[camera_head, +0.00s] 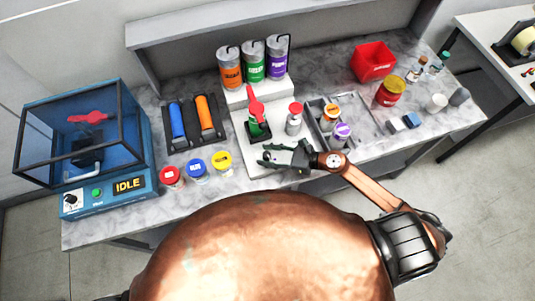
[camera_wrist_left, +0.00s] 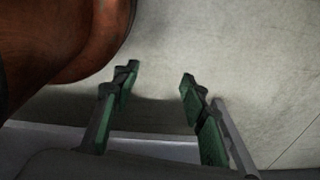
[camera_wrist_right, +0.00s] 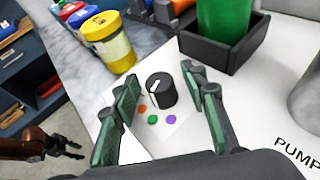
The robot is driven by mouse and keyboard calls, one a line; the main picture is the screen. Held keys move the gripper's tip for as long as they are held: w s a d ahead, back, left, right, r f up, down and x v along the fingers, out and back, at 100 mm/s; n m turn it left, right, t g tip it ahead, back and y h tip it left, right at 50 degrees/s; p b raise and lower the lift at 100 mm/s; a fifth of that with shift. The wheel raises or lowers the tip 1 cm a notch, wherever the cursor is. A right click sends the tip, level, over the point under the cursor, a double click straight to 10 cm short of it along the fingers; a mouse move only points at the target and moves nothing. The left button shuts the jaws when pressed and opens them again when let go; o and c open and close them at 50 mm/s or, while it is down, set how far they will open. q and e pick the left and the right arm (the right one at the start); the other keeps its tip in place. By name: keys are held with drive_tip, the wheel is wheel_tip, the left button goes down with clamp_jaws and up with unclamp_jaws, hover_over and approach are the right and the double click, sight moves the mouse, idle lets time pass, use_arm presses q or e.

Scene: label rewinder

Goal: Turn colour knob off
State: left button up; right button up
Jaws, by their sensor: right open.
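The colour knob (camera_wrist_right: 162,92) is a black knob with a white pointer line, on the white pump panel in the right wrist view. The line slants toward the lower left, roughly toward the orange dot (camera_wrist_right: 142,108). A green dot (camera_wrist_right: 152,119) and a purple dot (camera_wrist_right: 171,119) lie below the knob. My right gripper (camera_head: 266,155) is open and empty, its fingers on either side of the knob in the right wrist view; I cannot tell whether they touch it. The gripper hides the knob in the head view. My left gripper (camera_wrist_left: 156,78) is open and empty over the floor.
A green bottle in a black holder (camera_wrist_right: 225,50) stands just behind the knob. A yellow-lidded jar (camera_wrist_right: 110,42) is to its left. A blue machine reading IDLE (camera_head: 128,185) is at the far left. A divided tray (camera_head: 320,112) stands right of the pump base.

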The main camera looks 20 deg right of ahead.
drive_tip(key=c, duration=0.6)
clamp_jaws()
drive_tip(key=shift+s+r+p, duration=0.1)
drive_tip(key=shift+r+p, duration=0.05)
drive_tip(key=shift+p, duration=0.45)
drive_tip(key=m+t+h+p, duration=0.2)
drive_tip(key=m+h+p, duration=0.2)
drive_tip(key=p, duration=0.4)
drive_tip(key=m+t+h+p, duration=0.3)
drive_tip(key=m+h+p, duration=0.1)
drive_tip(key=p, duration=0.5)
drive_tip(key=shift+a+m+t+h, duration=0.15)
drive_tip(key=shift+m+t+h, duration=0.2)
drive_tip(key=shift+m, duration=0.25)
drive_tip(key=shift+m+h, duration=0.5)
drive_tip(key=shift+h, duration=0.05)
drive_tip(key=m+h, duration=0.2)
drive_tip(key=shift+h+p, duration=0.3)
drive_tip(key=shift+h, duration=0.1)
use_arm(q)
wheel_tip(320, 180, up, 18)
drive_tip(key=shift+s+r, duration=0.25)
use_arm(e)
drive_tip(key=shift+m+h, duration=1)
use_arm(q)
drive_tip(key=shift+a, duration=0.1)
use_arm(e)
drive_tip(key=shift+m+h, duration=0.3)
drive_tip(key=shift+h, duration=0.1)
